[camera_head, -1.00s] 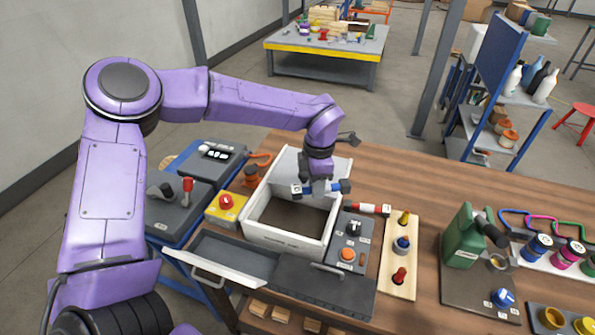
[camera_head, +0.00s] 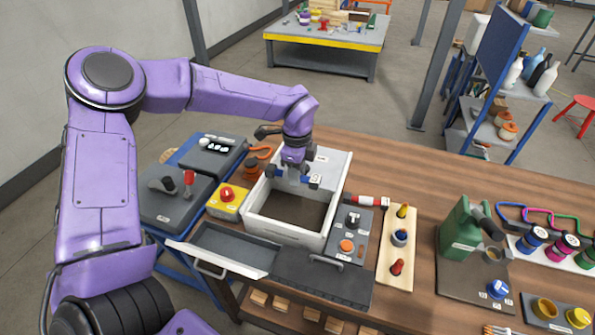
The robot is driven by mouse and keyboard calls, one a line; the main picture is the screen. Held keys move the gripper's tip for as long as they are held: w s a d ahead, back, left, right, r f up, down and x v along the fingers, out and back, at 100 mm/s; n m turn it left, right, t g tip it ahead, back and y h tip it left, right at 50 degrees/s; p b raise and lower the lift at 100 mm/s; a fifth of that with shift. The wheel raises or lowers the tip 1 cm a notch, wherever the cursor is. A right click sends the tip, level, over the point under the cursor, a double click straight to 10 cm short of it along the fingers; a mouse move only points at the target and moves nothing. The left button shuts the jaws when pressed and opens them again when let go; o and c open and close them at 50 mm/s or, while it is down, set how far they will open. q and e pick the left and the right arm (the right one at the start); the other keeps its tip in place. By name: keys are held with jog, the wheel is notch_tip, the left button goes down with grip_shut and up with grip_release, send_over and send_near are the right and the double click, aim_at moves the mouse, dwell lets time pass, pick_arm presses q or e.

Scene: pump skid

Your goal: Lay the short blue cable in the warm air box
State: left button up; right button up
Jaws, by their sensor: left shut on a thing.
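The warm air box (camera_head: 288,236) is a white open-topped box with a dark floor, on the wooden bench. Its lid (camera_head: 330,168) stands raised at the back. My left gripper (camera_head: 298,179) points down over the back part of the box opening. It is shut on the short blue cable (camera_head: 312,181), which has dark ends and a pale label at its right end. The cable is held crosswise, in front of the raised lid. I cannot tell its exact height above the floor. My right gripper does not show.
An open grey drawer or tray (camera_head: 235,246) juts out in front of the box. A yellow box with a red button (camera_head: 228,200) stands at its left, a grey switch panel (camera_head: 347,238) at its right. A red and white cable (camera_head: 371,201) lies behind the panel.

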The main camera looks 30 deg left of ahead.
pick_arm(q)
jog(key=b, duration=0.4)
send_over(297, 216)
notch_tip(297, 216, down, 8)
jog(key=shift+r, duration=0.25)
jog(key=shift+f+b, duration=0.2)
jog(key=shift+b, duration=0.15)
jog(key=shift+f+b, duration=3.35)
jog(key=shift+f, duration=0.45)
jog(key=o, duration=1)
notch_tip(297, 216, up, 11)
jog(key=b, duration=0.1)
jog(key=shift+f, duration=0.2)
